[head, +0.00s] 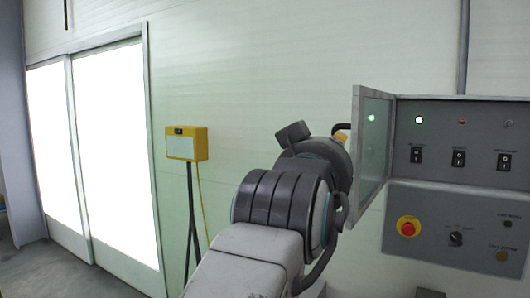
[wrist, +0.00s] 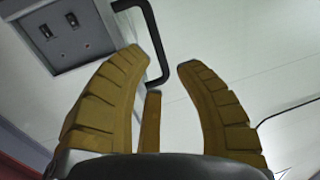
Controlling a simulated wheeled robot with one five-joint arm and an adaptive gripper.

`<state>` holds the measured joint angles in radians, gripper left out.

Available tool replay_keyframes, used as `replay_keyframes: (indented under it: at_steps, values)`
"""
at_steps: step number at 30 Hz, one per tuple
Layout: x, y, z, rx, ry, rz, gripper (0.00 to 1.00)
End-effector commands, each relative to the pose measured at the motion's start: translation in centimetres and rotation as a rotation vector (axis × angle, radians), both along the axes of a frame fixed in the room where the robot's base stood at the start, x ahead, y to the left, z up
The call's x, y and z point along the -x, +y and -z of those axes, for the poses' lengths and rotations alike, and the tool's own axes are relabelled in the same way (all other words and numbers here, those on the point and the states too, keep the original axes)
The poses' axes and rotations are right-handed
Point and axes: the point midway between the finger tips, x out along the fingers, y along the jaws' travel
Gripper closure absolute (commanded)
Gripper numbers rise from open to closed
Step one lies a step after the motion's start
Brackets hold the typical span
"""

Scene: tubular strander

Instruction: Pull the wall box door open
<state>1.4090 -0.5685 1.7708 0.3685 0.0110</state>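The grey wall box (head: 450,112) is at the right of the head view. Its framed, see-through door (head: 375,145) stands out from the left side of the switch panel, at an angle to it. In the wrist view, a black bent bar handle (wrist: 158,52) runs down between the fingertips of my gripper (wrist: 162,60), closer to the left finger. My gripper's yellow-brown fingers are spread open. I cannot tell whether they touch the handle. In the head view my arm hides most of my gripper, and the handle does not show clearly.
Below the switches is a panel with a red emergency button (head: 408,226). A yellow box (head: 187,144) on a dark stand is left of my arm, against the pale wall. Bright sliding doors (head: 110,150) fill the left. Bare floor shows at lower left.

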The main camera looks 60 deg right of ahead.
Motion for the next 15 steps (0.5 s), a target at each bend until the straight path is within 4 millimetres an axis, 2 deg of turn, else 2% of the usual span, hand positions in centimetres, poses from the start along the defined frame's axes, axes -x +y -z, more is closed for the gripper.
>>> replay_keyframes:
  at_steps: [1, 6, 15]
  values:
    - [0.1, 0.9, -0.1, 0.004, -0.001, 0.0, 0.69]
    - [0.5, 3.2, 0.0, 0.002, 0.0, -0.001, 0.69]
    - [0.8, 5.0, 0.0, 0.0, 0.0, -0.001, 0.69]
